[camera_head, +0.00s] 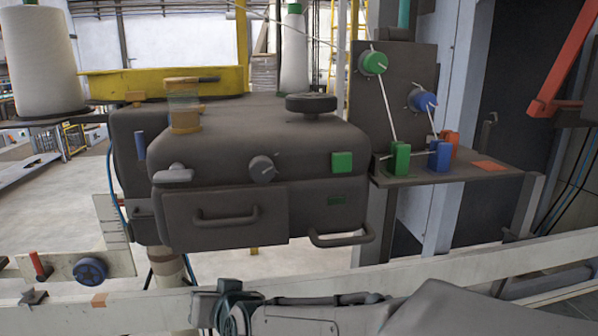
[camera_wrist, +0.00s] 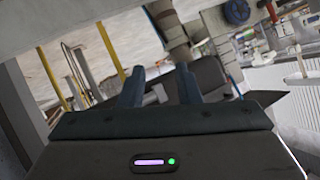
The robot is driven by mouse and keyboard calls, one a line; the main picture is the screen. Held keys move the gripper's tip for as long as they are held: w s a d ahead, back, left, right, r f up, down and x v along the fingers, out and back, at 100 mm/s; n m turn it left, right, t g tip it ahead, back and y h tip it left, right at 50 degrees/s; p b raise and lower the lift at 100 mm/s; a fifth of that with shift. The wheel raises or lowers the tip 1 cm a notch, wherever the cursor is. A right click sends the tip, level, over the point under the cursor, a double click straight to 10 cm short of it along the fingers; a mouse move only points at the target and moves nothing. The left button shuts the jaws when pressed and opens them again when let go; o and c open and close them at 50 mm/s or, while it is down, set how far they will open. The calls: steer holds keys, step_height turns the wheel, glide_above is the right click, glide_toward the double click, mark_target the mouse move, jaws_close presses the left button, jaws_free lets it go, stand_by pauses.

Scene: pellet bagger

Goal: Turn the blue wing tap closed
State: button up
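A small upright blue handle (camera_head: 140,146), which looks like the blue wing tap, is on the left side of the dark sewing-type machine head (camera_head: 258,150). It stands roughly vertical; its wings are too small to make out clearly. My gripper (camera_wrist: 160,84) shows two dark fingers apart with nothing between them in the wrist view. In the head view my gripper is low at the bottom edge, in front of and below the machine, well away from the blue handle. I cannot pick out the blue handle in the wrist view.
A round blue knob (camera_head: 90,270) and a red lever (camera_head: 38,265) sit on the left plate; the blue knob also shows in the wrist view (camera_wrist: 237,11). A pale rail (camera_head: 440,275) crosses in front. Green and blue dials (camera_head: 373,63) (camera_head: 422,101) are at right.

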steer(key=s+d+f+n+g+h+p, duration=0.55)
steer(key=s+f+n+g+p, duration=0.2)
steer(key=s+n, duration=0.55)
steer(key=w+d+r+m+p, duration=0.1)
steer(key=w+d+r+m, duration=0.1)
steer(key=d+r, duration=0.15)
steer(key=w+d+r+m+h+p, duration=0.1)
steer(key=d+r+m, duration=0.1)
steer(key=d, duration=0.3)
steer(key=w+d+r+m+p, duration=0.1)
steer(key=w+d+r+m, duration=0.1)
steer(key=d+m, duration=0.15)
steer(key=s+d+r+m+p, duration=0.3)
steer(key=d+r+m, duration=0.5)
steer(key=d, duration=0.5)
steer(key=shift+s+d+r+m+h, duration=0.25)
steer(key=shift+s+r+m+h, duration=0.1)
steer(key=shift+s+r, duration=0.35)
